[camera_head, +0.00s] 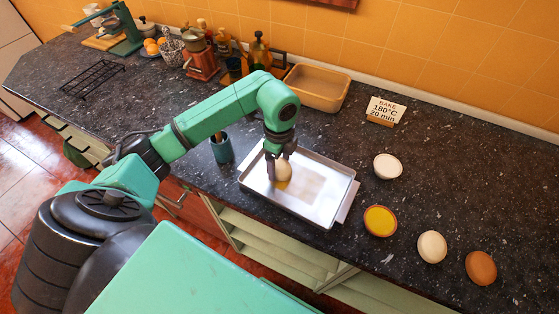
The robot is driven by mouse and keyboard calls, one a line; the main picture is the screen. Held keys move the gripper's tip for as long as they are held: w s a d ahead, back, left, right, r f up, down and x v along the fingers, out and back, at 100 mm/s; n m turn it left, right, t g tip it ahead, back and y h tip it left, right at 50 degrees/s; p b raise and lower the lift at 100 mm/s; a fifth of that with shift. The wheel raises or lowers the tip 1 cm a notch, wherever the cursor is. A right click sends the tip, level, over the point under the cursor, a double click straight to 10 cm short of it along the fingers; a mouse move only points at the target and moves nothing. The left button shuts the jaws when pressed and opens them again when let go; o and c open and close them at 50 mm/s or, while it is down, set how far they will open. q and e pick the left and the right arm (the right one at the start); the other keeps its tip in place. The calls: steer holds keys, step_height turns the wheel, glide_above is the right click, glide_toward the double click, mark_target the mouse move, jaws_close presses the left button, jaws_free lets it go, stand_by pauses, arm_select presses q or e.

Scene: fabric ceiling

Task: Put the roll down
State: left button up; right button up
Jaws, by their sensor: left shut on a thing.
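A pale, rounded roll (284,171) is between the fingers of my left gripper (277,172), which is shut on it. The gripper points down over the left part of a shiny metal baking tray (318,209) on the dark counter. I cannot tell whether the roll touches the tray. The tray's middle shows a beige rectangle and is otherwise bare. My right gripper is not in view.
Right of the tray are a white bowl (387,167), a yellow-filled bowl (380,221), a pale round item (432,247) and a brown one (481,268). A cup (222,150) stands left of the tray. A beige bin (317,88) and a sign (385,111) stand behind.

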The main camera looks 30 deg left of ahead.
mark_target(280, 162)
arm_select(q)
steer(key=shift+w+f, duration=0.1)
steer(key=o, duration=0.9)
steer(key=shift+f, duration=0.1)
steer(key=o, duration=0.3)
steer(key=shift+r, duration=0.45)
step_height(280, 162, up, 5)
steer(key=shift+w+r+b, duration=0.1)
steer(key=shift+r+b, duration=0.1)
steer(key=shift+b, duration=0.9)
step_height(280, 162, up, 6)
steer(key=shift+r+p, duration=0.1)
steer(key=shift+p, duration=0.45)
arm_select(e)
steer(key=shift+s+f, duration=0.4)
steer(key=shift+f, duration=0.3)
